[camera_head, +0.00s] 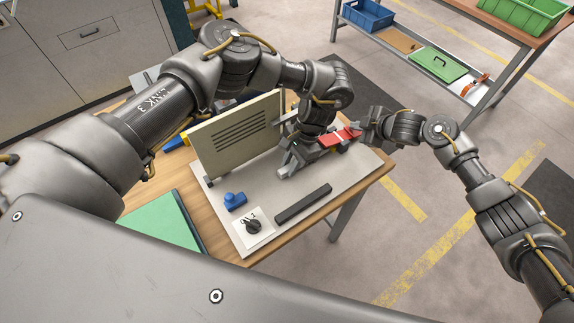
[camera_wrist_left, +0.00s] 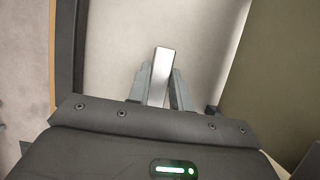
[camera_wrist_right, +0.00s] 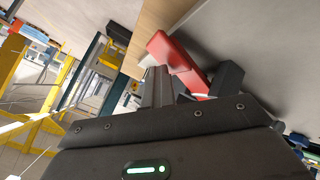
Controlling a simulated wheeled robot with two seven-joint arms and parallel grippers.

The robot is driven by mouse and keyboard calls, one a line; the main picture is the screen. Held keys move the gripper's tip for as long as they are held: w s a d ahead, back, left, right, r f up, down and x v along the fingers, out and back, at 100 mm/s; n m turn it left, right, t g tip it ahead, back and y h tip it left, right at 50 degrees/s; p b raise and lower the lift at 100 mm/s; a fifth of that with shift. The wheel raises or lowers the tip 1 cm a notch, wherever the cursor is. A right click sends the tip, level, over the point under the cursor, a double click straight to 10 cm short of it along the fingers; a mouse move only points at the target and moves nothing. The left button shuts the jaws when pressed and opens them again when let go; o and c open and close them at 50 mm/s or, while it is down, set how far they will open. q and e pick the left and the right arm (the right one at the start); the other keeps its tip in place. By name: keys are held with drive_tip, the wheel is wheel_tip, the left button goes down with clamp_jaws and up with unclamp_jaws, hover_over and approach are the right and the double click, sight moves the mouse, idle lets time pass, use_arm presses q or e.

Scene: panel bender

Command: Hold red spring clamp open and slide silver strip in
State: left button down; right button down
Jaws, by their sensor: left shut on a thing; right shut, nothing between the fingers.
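The silver strip (camera_wrist_left: 161,72) stands out between the fingers of my left gripper (camera_wrist_left: 160,92), which is shut on it. In the head view this gripper (camera_head: 287,166) is low over the pale mat, left of the red spring clamp (camera_head: 340,138). The strip is hard to make out there. The clamp is at the mat's far right edge, and its red arm (camera_wrist_right: 179,63) shows large in the right wrist view. My right gripper (camera_wrist_right: 157,84) is shut and empty beside the red arm; I cannot tell whether it touches. The clamp's mouth is not clearly visible.
An upright slotted panel (camera_head: 240,135) stands left of my left gripper. A dark bar (camera_head: 303,203), a blue part (camera_head: 235,201) and a black knob on a white card (camera_head: 254,228) lie on the mat (camera_head: 290,230). A green sheet (camera_head: 165,222) lies on the table's left.

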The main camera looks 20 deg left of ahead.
use_arm(q)
drive_tip(key=shift+w+d, duration=0.2)
drive_tip(key=shift+w, duration=0.05)
use_arm(e)
drive_tip(key=shift+f, duration=0.1)
use_arm(q)
drive_tip(key=shift+f, duration=0.25)
idle(0.3)
drive_tip(key=c, duration=1.2)
unclamp_jaws()
drive_tip(key=shift+r, duration=4.05)
use_arm(e)
drive_tip(key=shift+s, duration=0.1)
